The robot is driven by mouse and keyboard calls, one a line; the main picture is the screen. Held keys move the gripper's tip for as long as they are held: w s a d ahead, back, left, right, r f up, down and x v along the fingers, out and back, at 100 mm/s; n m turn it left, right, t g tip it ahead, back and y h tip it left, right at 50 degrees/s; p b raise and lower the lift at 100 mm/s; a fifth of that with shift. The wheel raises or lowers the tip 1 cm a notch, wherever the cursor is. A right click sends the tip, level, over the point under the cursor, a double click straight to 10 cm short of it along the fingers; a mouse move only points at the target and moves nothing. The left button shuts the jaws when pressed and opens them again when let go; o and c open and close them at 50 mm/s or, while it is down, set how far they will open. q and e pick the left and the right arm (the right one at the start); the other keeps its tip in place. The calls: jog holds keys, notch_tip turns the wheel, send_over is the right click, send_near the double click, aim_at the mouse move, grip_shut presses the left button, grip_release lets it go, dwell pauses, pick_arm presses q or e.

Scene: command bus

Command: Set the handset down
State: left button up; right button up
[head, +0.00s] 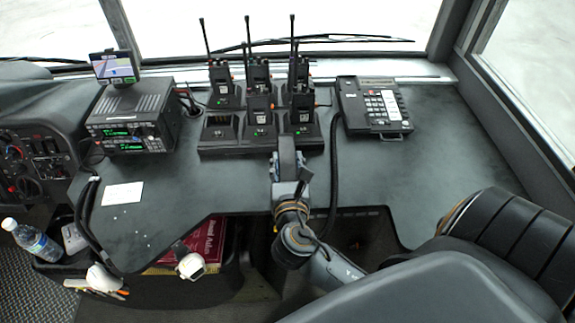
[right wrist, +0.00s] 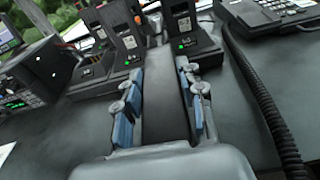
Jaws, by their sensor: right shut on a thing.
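My right gripper (head: 289,172) is over the dark dashboard top, in front of the radio chargers. It is shut on the dark handset (right wrist: 165,105), a long dark bar between the blue-grey finger pads in the right wrist view. The gripper and arm hide much of the handset in the head view. The desk phone (head: 381,105), with a keypad, stands at the back right, apart from the gripper. A dark coiled cord (right wrist: 262,100) runs from near the phone down beside the gripper on its right. My left gripper is not in view.
Several handheld radios (head: 260,105) with antennas stand in a charger bank (head: 228,150) behind the gripper. A radio console (head: 135,120) and white card (head: 122,193) are at left. The dashboard top (head: 430,165) is bare at right. A dark seat (head: 450,285) is in front.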

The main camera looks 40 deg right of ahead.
jog(key=shift+r, duration=0.1)
jog(key=shift+f, duration=0.3)
jog(key=o, duration=1.3)
jog(key=shift+s+r, duration=0.1)
jog(key=shift+r, duration=0.25)
jog(key=v, duration=1.2)
jog(key=shift+b, duration=0.4)
